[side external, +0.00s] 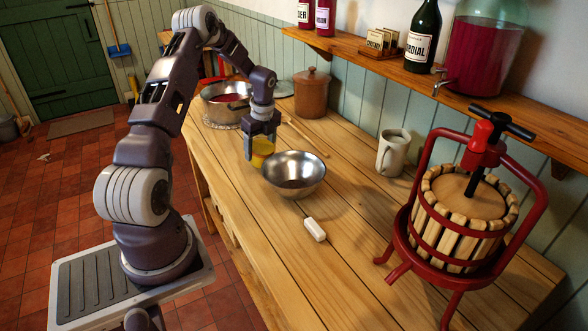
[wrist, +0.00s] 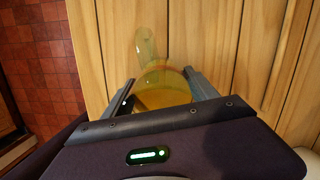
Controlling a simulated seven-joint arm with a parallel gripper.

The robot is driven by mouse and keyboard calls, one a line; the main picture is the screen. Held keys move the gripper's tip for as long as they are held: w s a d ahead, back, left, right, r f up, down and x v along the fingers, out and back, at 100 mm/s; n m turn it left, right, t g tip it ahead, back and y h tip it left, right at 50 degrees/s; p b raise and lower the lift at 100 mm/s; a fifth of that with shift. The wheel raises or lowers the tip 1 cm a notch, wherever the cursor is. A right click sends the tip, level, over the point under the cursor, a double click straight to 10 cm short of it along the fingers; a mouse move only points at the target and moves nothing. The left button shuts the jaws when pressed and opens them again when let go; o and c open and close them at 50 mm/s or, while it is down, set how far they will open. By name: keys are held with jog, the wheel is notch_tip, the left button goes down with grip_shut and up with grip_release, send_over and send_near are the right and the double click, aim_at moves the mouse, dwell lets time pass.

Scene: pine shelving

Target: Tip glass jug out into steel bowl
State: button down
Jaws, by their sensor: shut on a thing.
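The glass jug (wrist: 163,82) holds something yellow and sits between my gripper's fingers. In the side external view the jug (side external: 262,147) shows as a yellow shape at the fingertips, just behind and left of the steel bowl. My gripper (side external: 262,151) points down and is shut on the jug. It also shows in the wrist view (wrist: 165,88). The steel bowl (side external: 294,170) stands upright on the wooden worktop (side external: 345,215); its inside looks empty. I cannot tell whether the jug touches the worktop.
A metal pot (side external: 226,112) with red contents and a lidded brown crock (side external: 311,98) stand behind. A beige mug (side external: 392,152) is to the right. A white block (side external: 314,229) lies in front of the bowl. A red fruit press (side external: 462,215) fills the right end.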

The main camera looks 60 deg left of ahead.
aim_at(261, 138)
jog(key=r+y, duration=0.1)
jog(key=r, duration=0.1)
jog(key=d+r+y, duration=0.1)
jog(key=shift+w+r, duration=0.2)
jog(key=shift+r, duration=0.2)
jog(key=r+y, duration=0.1)
jog(key=d+r+y, duration=0.1)
jog(key=d+r+g+y, duration=0.1)
jog(key=shift+w+d+y, duration=0.2)
jog(key=shift+y, duration=0.1)
jog(key=shift+r+y+p, duration=0.25)
jog(key=shift+y+p, duration=0.05)
jog(key=shift+p, duration=0.05)
jog(key=shift+d+r+g+y, duration=0.2)
jog(key=shift+g+y, duration=0.1)
jog(key=shift+y, duration=0.1)
jog(key=shift+f+y+p, duration=0.1)
jog(key=shift+y+p, duration=0.6)
jog(key=shift+p, duration=0.15)
jog(key=shift+w+d+f+g+y+p, duration=0.2)
jog(key=shift+y+p, duration=0.25)
jog(key=shift+y, duration=0.4)
jog(key=shift+s+d+f+g+y+p, duration=0.1)
jog(key=shift+d+g+y+p, duration=0.25)
jog(key=shift+y, duration=0.5)
dwell(0.5)
